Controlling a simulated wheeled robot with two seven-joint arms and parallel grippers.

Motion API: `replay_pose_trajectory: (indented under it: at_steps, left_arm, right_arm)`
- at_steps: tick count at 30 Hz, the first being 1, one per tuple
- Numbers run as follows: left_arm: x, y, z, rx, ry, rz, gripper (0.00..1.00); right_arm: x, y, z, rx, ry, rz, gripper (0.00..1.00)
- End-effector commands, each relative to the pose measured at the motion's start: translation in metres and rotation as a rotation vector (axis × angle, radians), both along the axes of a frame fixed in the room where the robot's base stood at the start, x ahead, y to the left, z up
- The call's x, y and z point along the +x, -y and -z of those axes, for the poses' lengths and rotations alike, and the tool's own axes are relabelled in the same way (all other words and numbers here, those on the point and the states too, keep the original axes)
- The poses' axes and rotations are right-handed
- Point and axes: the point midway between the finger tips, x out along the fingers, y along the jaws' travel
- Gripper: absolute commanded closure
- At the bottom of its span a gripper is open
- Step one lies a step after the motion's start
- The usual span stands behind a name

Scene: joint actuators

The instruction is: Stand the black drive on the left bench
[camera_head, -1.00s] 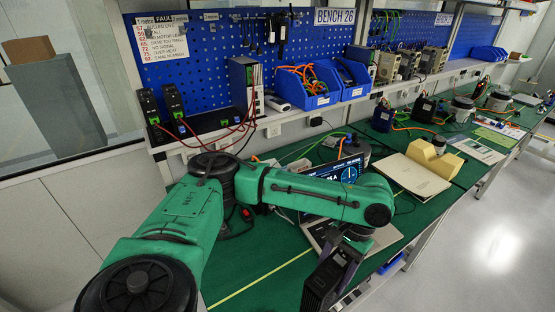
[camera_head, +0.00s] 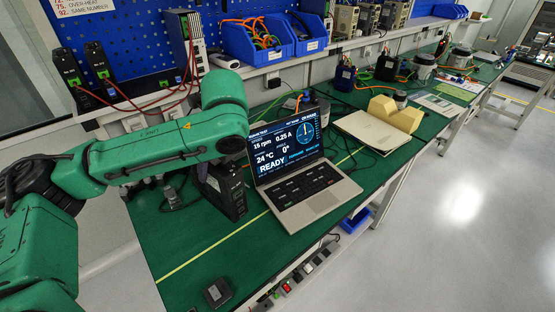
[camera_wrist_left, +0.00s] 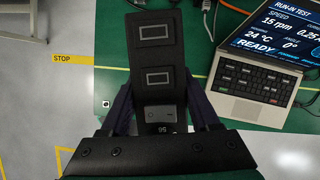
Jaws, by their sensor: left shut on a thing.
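The black drive (camera_head: 228,192) is left of the laptop in the head view, roughly upright over the green bench (camera_head: 180,245). I cannot tell whether its base touches the bench. In the left wrist view the drive (camera_wrist_left: 157,65) shows a dark face with two light-outlined rectangles and the number 95 or similar near my gripper. My left gripper (camera_wrist_left: 160,108) is shut on it, one finger on each side. In the head view my green arm hides most of that gripper. My right gripper is not in view.
An open laptop (camera_head: 305,190) stands close to the right of the drive. A small black box (camera_head: 217,292) lies near the front edge. Blue bins (camera_head: 250,42) and power units line the shelf behind. Bare bench lies front left.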

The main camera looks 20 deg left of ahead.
Motion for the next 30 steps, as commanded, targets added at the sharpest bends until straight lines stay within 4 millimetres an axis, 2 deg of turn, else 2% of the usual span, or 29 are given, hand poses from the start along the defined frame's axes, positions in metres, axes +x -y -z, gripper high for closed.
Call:
replay_pose_trajectory:
  at_steps: [1, 15, 22, 26, 30]
  left_arm:
    - [0.001, -0.009, 0.001, -0.002, 0.003, 0.091, 1.00]
    - [0.000, -0.072, -0.037, 0.001, 0.001, 0.865, 1.00]
    - [-0.002, -0.079, -0.046, 0.004, 0.000, 0.967, 1.00]
    - [-0.002, -0.079, -0.037, 0.003, -0.002, 0.966, 1.00]
    - [-0.002, -0.079, 0.000, 0.001, -0.007, 0.966, 1.00]
  right_arm:
    - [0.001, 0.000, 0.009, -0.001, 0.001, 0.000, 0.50]
    - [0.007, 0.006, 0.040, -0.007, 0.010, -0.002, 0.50]
    - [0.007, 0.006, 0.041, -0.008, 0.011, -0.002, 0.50]
    - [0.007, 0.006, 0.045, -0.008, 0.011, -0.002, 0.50]
    - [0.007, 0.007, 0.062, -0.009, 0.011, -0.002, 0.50]
